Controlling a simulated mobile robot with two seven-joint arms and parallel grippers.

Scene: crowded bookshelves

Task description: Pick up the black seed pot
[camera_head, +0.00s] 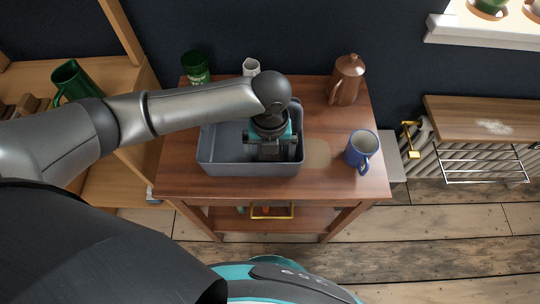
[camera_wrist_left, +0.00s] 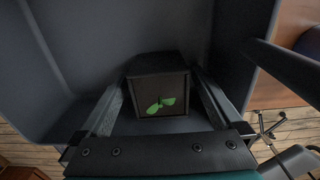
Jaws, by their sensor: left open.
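The black seed pot (camera_wrist_left: 158,92) is a dark, square-sided pot with a small green sprout on its face. In the left wrist view it stands inside the grey bin, between the two fingers of my left gripper (camera_wrist_left: 165,105). The fingers are open on either side of it; I cannot tell whether they touch it. In the head view my left gripper (camera_head: 271,155) reaches down into the grey bin (camera_head: 218,170) on the wooden table, and the pot is hidden there. My right gripper is not in view.
The wooden table (camera_head: 340,185) also holds a blue mug (camera_head: 360,150) at the right, a brown lidded pitcher (camera_head: 346,80), a green cup (camera_head: 196,68) and a white cup (camera_head: 251,67) at the back. The bin's walls surround my gripper closely. A wooden shelf stands left.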

